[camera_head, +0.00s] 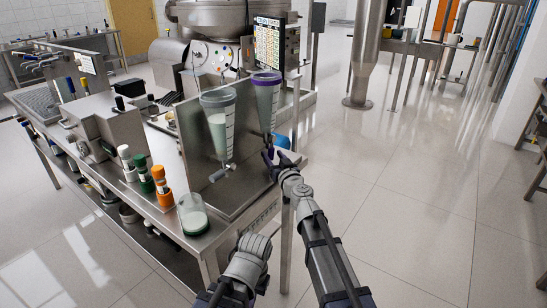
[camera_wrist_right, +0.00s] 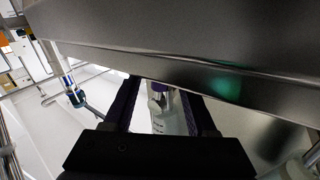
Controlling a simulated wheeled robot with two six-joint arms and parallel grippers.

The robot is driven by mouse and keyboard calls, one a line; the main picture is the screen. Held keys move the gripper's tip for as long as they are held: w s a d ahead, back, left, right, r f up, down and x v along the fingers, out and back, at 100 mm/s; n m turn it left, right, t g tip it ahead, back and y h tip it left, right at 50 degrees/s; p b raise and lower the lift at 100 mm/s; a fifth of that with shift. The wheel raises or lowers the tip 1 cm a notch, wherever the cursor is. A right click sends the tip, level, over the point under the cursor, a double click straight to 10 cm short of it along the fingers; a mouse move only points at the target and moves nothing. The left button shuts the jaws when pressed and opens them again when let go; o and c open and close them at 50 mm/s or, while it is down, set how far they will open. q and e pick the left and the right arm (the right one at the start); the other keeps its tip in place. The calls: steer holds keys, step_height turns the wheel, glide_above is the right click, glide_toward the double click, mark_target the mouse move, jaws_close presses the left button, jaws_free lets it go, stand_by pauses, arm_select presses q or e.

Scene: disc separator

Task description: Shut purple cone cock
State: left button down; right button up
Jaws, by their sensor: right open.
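The purple-rimmed cone (camera_head: 266,92) hangs upright on the steel stand, with pale liquid in it. Its cock is mostly hidden by my right gripper (camera_head: 271,155) in the head view. That gripper is just below the cone's tip. In the right wrist view my right gripper (camera_wrist_right: 161,103) is open, its two dark fingers apart. A pale and purple part (camera_wrist_right: 158,97), perhaps the cock, shows between the fingers; I cannot tell whether they touch it. My left gripper does not show.
A second cone (camera_head: 218,125) with a blue-grey rim hangs at the left, its cock (camera_head: 220,173) below it. A beaker (camera_head: 192,214) of pale liquid stands at the bench's front corner, near orange (camera_head: 161,188), green and white-capped bottles. The floor at the right is clear.

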steer(key=shift+c, duration=0.2)
jaws_close()
stand_by(1.1)
